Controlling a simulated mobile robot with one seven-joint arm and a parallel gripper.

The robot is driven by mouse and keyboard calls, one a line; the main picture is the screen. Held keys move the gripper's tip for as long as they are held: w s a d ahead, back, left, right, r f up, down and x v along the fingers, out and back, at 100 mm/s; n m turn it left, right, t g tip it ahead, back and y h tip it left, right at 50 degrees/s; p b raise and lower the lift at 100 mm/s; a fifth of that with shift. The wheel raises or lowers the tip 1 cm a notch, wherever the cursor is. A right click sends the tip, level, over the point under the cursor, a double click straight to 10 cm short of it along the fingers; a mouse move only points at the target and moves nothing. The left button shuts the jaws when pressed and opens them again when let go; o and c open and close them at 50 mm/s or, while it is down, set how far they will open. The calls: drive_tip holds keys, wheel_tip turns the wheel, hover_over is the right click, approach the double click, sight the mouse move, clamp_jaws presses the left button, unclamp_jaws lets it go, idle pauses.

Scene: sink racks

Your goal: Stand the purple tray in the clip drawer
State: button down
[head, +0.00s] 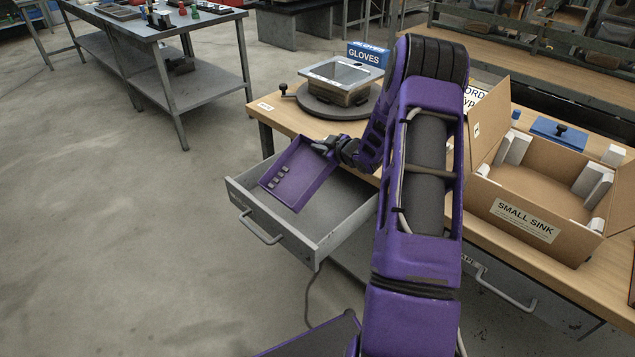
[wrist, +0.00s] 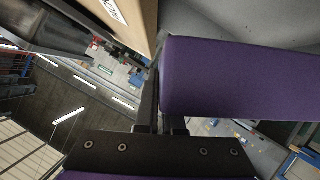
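The purple tray (head: 297,176) is tilted above the open grey drawer (head: 335,228), with its lower end at or inside the drawer opening. Several small grey clips lie at the tray's lower left. My gripper (head: 325,146) is at the tray's upper right edge and appears shut on its rim. In the wrist view, the purple tray wall (wrist: 240,78) fills the right side, beside the gripper fingers (wrist: 158,110). I cannot tell whether the tray touches the drawer floor.
An open cardboard box (head: 525,222) labelled SMALL SINK stands to the right. The floor left of the drawer is clear.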

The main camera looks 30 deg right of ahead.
wheel_tip(320, 180, down, 8)
drive_tip(key=shift+r+b, duration=0.15)
drive_tip(key=shift+b, duration=0.3)
drive_tip(key=c, duration=1)
unclamp_jaws()
drive_tip(key=shift+c, duration=0.2)
drive_tip(key=p+v, duration=0.1)
drive_tip(key=v, duration=1.1)
